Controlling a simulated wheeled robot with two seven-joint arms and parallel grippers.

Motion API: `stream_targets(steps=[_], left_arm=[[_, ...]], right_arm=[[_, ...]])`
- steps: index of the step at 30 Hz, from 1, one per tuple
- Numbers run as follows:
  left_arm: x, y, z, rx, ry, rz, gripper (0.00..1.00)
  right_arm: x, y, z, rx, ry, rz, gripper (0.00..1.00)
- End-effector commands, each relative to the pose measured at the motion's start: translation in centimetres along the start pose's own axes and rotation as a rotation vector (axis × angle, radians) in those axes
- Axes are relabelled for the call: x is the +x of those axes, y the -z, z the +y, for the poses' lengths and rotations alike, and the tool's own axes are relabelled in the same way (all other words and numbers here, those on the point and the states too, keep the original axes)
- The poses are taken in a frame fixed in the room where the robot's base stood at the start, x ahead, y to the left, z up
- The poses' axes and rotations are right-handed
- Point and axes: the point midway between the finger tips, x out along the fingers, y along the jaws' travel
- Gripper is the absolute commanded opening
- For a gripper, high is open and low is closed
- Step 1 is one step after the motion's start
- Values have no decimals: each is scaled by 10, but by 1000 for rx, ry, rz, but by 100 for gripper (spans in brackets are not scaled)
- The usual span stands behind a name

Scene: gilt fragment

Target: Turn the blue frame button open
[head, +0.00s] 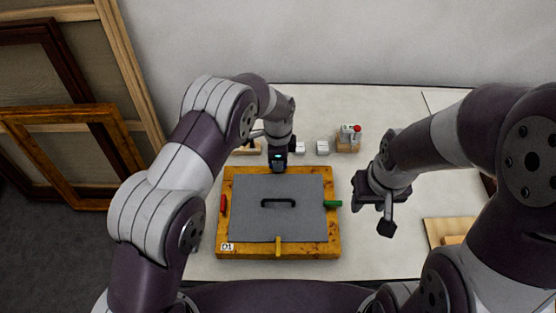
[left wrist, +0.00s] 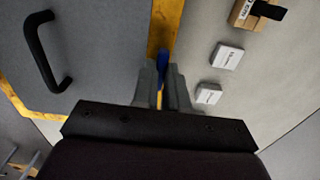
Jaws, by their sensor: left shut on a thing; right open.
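The gilt frame (head: 334,230) lies flat on the table with a grey panel (head: 255,220) inside it. My left gripper (head: 279,168) is over the middle of the frame's far rail. In the left wrist view its fingers (left wrist: 162,88) are shut on the blue button (left wrist: 162,66), which sits on the golden rail (left wrist: 166,25). The blue button is hidden behind the gripper in the head view, and its exact angle is hard to tell. My right gripper (head: 386,213) is open and empty, above the table to the right of the frame.
A red button (head: 223,204) lies along the left rail. A green button (head: 332,204) and a yellow button (head: 278,246) lie across their rails. The panel has a black handle (head: 278,202). Small white boxes (head: 322,147) and a wooden holder (head: 348,146) stand behind the frame.

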Motion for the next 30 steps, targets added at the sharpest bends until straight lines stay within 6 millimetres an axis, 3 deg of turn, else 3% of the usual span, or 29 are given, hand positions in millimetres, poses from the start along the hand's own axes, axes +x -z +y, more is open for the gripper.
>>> stream_targets(steps=[6,7,9,19,23,28,30], left_arm=[[-1,0,-1,2,2,0,0],[-1,0,-1,2,2,0,22],[-1,0,0,2,2,0,38],[-5,0,-1,1,3,1,38],[-30,1,-1,1,7,2,38],[-77,1,-1,1,7,2,38],[-98,0,-1,1,5,1,38]], right_arm=[[0,0,0,0,0,0,43],[0,0,0,0,0,0,43],[0,0,0,0,0,0,43],[2,0,0,0,0,0,43],[11,-1,0,0,0,0,43],[23,-3,0,0,0,0,43],[17,-2,0,0,0,0,43]])
